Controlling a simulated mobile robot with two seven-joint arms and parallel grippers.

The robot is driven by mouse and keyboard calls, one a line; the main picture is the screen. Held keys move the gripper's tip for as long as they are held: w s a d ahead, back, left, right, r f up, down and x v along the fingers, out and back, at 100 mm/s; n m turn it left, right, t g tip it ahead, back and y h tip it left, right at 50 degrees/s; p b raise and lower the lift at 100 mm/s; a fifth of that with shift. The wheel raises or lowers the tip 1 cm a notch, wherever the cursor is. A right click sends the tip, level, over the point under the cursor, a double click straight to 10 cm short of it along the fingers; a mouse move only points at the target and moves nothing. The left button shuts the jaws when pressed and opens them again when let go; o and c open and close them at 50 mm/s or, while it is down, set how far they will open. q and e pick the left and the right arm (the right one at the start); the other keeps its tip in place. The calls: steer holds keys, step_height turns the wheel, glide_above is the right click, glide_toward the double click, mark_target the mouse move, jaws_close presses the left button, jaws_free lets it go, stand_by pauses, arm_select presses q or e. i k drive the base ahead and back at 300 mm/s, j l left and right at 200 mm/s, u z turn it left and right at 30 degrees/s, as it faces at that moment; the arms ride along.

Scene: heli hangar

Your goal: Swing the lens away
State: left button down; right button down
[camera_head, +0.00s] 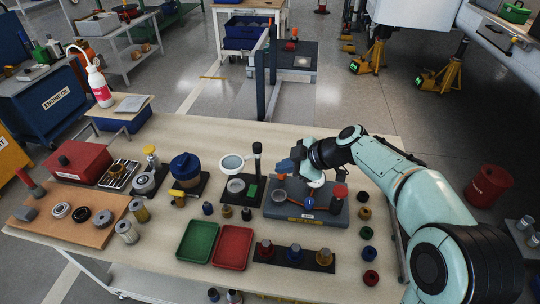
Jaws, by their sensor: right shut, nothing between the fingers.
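The round lens (232,162) is pale with a light rim. It stands beside a tall black post (257,162) and overhangs a grey round dish (236,185) on a dark base plate, covering part of the view there. My right gripper (286,166) is shut and empty. It is to the right of the lens and post, above the back of a grey-blue block fixture (306,212), and apart from the lens. My left gripper is out of view.
Green (197,241) and red (233,247) trays lie in front. A blue pot (186,168) stands left of the lens. Several small coloured knobs line the right edge. A dark rack (294,258) sits near the front. Bare tabletop shows behind the lens.

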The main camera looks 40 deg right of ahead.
mark_target(232, 163)
steer(key=k+j, duration=0.2)
steer(key=j, duration=0.15)
steer(key=k+j, duration=0.25)
steer(key=j, duration=0.15)
steer(key=k+j, duration=0.2)
steer(key=j, duration=0.15)
